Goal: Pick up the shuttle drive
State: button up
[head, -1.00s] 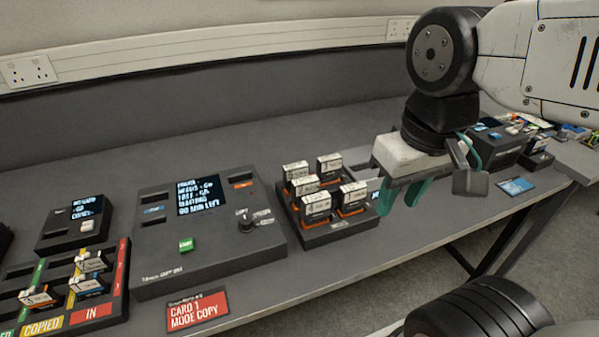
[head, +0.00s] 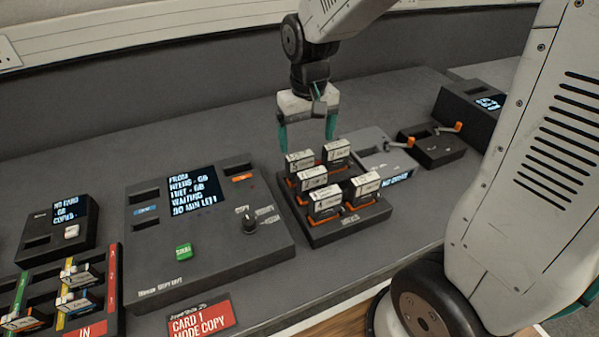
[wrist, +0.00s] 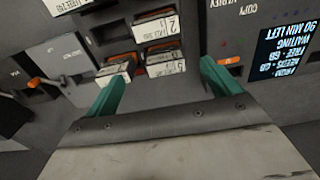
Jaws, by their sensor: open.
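Several white-labelled drives stand in a dark rack (head: 352,228) with orange trim in the head view. They include a back left drive (head: 300,160), a back right drive (head: 337,152) and a front right drive (head: 366,190). The label print is too small to tell which is the shuttle drive. My gripper (head: 307,136) is open and empty, its teal fingers pointing down above the rack's back edge. In the wrist view, a drive (wrist: 165,68) shows between the fingers, and another drive (wrist: 115,72) sits beside the left finger.
A copy unit (head: 205,240) with a lit screen, green button and knob stands left of the rack. A grey unit (head: 368,150) and a dark unit (head: 432,150) with orange levers stand to its right. A slotted tray (head: 100,325) is at the lower left. Open bench lies behind.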

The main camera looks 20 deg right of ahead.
aim_at(300, 165)
jog(key=w+f, duration=0.2)
jog(key=f, duration=0.1)
jog(key=shift+w+a+f, duration=0.3)
jog(key=shift+w+a, duration=0.05)
notch_tip(300, 165, down, 8)
jog(key=shift+d+r, duration=0.15)
jog(key=shift+r, duration=0.1)
jog(key=c, duration=1.3)
